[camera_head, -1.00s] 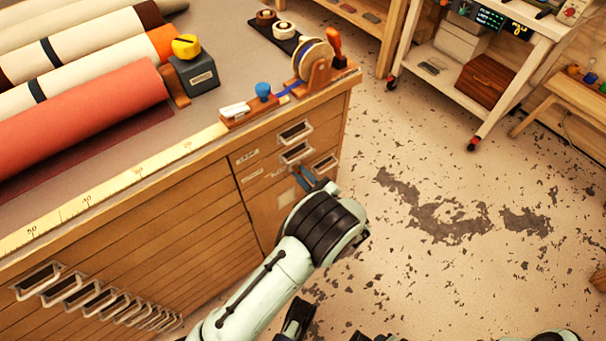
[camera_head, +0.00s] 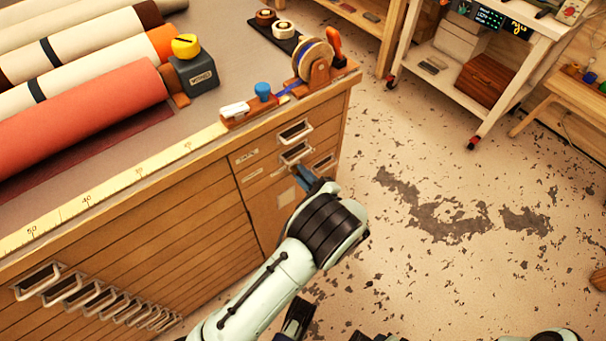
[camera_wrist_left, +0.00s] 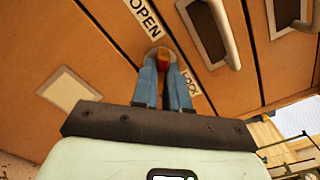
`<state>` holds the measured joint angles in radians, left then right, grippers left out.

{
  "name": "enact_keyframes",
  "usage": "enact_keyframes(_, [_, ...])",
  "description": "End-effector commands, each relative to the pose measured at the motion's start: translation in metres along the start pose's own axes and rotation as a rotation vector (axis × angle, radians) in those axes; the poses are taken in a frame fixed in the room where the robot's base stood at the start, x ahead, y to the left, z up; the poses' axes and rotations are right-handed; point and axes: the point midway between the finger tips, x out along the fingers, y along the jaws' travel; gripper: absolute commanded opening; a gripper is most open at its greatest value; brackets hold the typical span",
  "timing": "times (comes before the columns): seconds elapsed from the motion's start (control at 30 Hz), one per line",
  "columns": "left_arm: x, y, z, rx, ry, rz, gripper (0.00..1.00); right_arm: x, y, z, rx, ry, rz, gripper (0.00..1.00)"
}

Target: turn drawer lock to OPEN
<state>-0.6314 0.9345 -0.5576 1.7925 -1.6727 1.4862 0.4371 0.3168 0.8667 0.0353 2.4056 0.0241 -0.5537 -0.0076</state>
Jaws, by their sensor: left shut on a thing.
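The drawer lock (camera_wrist_left: 162,61) is a small red and orange knob on the wooden cabinet front, seen in the left wrist view. An OPEN label (camera_wrist_left: 145,18) sits above and left of it, and a LOCK label (camera_wrist_left: 189,83) sits to its lower right. My left gripper (camera_wrist_left: 163,72) has its blue fingers shut on the knob, one on each side, hiding part of it. In the head view my left gripper (camera_head: 303,177) reaches the cabinet front near its right corner, and its wrist hides the lock.
Metal drawer handles (camera_head: 296,132) lie close to the gripper. The cabinet top carries paper rolls (camera_head: 75,110), a tape dispenser (camera_head: 315,65) and a yellow-topped box (camera_head: 193,70). The floor (camera_head: 440,150) right of the cabinet is clear. A white cart (camera_head: 480,60) stands farther back.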

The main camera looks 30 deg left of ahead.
Motion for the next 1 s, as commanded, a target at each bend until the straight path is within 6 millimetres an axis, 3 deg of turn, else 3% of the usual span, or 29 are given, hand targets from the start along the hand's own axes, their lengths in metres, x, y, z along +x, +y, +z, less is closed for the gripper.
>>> enact_keyframes(0.07, [-0.001, 0.000, -0.001, -0.002, 0.003, 0.001, 0.00, 0.000, 0.000, 0.000, 0.000, 0.000, 0.000, 0.43])
enact_keyframes(0.1, [-0.001, 0.000, -0.001, -0.003, 0.003, 0.001, 0.23, 0.000, 0.000, 0.000, 0.000, 0.000, 0.000, 0.43])
enact_keyframes(0.17, [-0.001, 0.000, -0.001, -0.002, 0.003, 0.001, 0.39, 0.000, 0.000, 0.000, 0.000, 0.000, 0.000, 0.43])
enact_keyframes(0.57, [-0.008, -0.001, -0.001, 0.000, 0.003, -0.001, 0.39, -0.002, -0.001, 0.001, 0.000, -0.003, 0.000, 0.43])
enact_keyframes(1.0, [-0.099, -0.001, -0.001, -0.001, 0.006, -0.003, 0.39, -0.013, -0.005, 0.017, -0.004, -0.051, -0.003, 0.43])
